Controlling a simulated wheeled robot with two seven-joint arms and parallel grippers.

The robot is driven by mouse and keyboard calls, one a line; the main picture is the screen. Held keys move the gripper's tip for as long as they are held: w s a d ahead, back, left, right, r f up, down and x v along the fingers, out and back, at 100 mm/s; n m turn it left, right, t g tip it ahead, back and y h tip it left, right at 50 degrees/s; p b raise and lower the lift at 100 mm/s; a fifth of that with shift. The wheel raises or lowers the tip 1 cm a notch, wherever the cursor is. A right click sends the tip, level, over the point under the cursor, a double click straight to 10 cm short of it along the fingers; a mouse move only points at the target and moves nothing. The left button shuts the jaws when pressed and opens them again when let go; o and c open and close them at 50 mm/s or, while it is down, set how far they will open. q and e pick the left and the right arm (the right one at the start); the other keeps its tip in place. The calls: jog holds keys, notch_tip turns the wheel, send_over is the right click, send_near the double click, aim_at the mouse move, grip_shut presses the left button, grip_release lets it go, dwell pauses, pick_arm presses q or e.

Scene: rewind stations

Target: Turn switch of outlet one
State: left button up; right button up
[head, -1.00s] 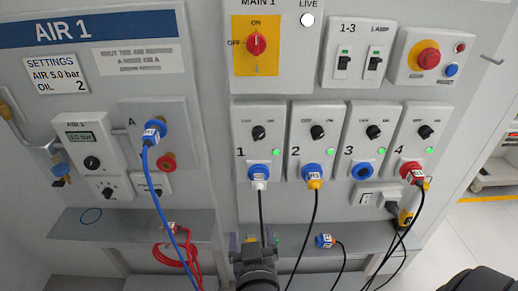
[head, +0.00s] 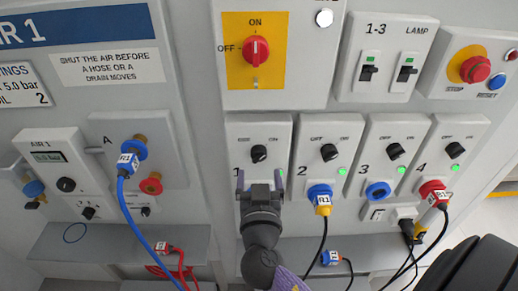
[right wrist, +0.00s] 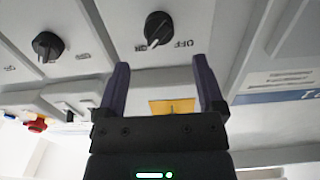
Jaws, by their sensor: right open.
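The outlet one switch (head: 259,153) is a round black knob between OFF and ON marks on a light grey panel. It also shows in the right wrist view (right wrist: 158,28), upside down, with a white pointer mark. My right gripper (head: 260,180) is open, with its two fingers just below the knob in the head view. In the right wrist view the fingers (right wrist: 162,85) stand apart to either side below the knob, not around it. The gripper hides the outlet one socket and plug. My left gripper is not in view.
Outlet two's knob (head: 329,152) sits close on the right, above a blue socket with a yellow plug (head: 321,198). The main switch (head: 256,50) is above. A blue hose (head: 140,215) hangs at left, and a shelf (head: 90,243) runs below.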

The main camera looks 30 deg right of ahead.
aim_at(259, 159)
jog(key=x, duration=0.5)
jog(key=shift+p, duration=0.3)
jog(key=shift+w+d, duration=0.25)
jog(key=shift+w, duration=0.1)
jog(key=shift+c, duration=1.8)
grip_shut()
